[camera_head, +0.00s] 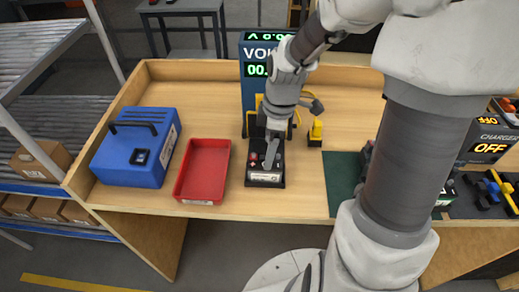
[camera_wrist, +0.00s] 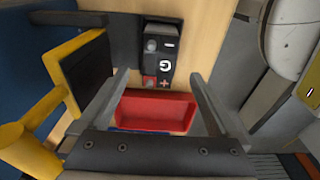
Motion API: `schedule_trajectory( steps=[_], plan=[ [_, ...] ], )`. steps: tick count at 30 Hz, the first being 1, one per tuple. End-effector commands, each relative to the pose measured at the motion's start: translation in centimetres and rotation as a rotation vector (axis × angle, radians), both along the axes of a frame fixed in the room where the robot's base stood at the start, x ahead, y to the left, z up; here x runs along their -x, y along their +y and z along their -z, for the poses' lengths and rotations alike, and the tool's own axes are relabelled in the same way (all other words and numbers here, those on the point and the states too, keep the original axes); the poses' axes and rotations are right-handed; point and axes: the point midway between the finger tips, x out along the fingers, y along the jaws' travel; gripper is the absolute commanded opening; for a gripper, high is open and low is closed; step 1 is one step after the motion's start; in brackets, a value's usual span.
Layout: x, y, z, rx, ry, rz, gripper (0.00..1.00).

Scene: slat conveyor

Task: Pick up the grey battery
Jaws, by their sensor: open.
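The grey battery (camera_wrist: 155,45) is dark grey with a white "G" and red terminal marks. In the head view the battery (camera_head: 264,176) stands on the table right of the red tray, its top partly hidden by my gripper (camera_head: 271,152). In the wrist view my gripper (camera_wrist: 159,76) is open and empty, its fingers apart, with the battery ahead between and beyond the fingertips. I cannot tell how far above the battery the fingertips are.
The red tray (camera_head: 203,142) is empty, with a blue box (camera_head: 136,147) left of it. A voltmeter stand (camera_head: 252,75) rises behind the battery, with a yellow clamp (camera_head: 316,131) nearby. A green mat (camera_head: 342,174) and a charger (camera_head: 488,139) lie right.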

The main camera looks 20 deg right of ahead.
Motion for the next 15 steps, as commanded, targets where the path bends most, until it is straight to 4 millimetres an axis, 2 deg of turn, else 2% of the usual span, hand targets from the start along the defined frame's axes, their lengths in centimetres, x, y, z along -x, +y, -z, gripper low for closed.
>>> schedule_trajectory(
  steps=[3,11,15],
  plan=[
    [0.0,0.2,1.9,-0.001,0.003,-0.001,0.97],
    [-0.1,0.4,3.5,0.000,0.002,0.000,0.97],
    [-0.2,0.5,5.3,-0.001,0.005,-0.002,0.97]
  ],
)
